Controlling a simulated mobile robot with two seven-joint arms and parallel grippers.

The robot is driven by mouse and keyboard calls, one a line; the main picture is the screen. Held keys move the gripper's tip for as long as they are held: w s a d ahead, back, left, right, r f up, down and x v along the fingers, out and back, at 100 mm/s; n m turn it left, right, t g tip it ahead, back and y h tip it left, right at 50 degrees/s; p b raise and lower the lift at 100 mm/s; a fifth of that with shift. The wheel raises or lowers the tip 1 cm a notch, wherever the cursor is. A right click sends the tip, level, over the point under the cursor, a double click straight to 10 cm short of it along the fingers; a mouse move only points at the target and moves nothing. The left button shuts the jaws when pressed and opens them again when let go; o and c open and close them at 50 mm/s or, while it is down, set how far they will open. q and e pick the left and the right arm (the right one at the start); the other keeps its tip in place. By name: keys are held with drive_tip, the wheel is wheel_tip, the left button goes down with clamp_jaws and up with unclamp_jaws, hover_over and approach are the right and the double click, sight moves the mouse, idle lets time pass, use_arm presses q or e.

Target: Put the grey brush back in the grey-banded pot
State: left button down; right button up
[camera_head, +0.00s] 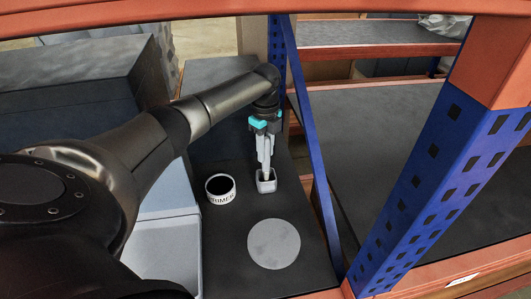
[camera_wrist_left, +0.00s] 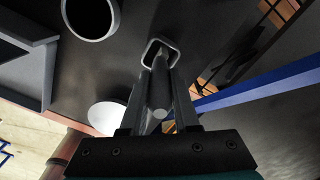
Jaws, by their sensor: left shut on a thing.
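My left gripper (camera_head: 265,166) points down over a small, light grey, squarish pot (camera_head: 266,186) on the dark shelf. Its fingers are shut on the grey brush, whose round handle end (camera_wrist_left: 159,113) faces the camera in the left wrist view. The brush runs down between the fingers toward the opening of the pot, whose rim (camera_wrist_left: 148,50) surrounds its far end in that view. The lower end of the brush is hidden, so I cannot tell how deep it sits. A grey band on the pot is too small to make out. My right gripper is out of view.
A white can lettered PRIMER (camera_head: 221,196) stands just left of the pot. A flat pale grey disc (camera_head: 273,244) lies in front. A blue brace (camera_head: 318,150) and a blue upright (camera_head: 425,190) close off the right side. A grey bin (camera_head: 165,250) is at left.

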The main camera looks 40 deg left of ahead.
use_arm(q)
drive_tip(key=shift+f, duration=0.6)
drive_tip(key=c, duration=0.7)
unclamp_jaws()
drive_tip(key=shift+o, duration=0.2)
wheel_tip(320, 180, up, 12)
drive_tip(key=shift+r+b, duration=0.1)
drive_tip(key=shift+b, duration=0.2)
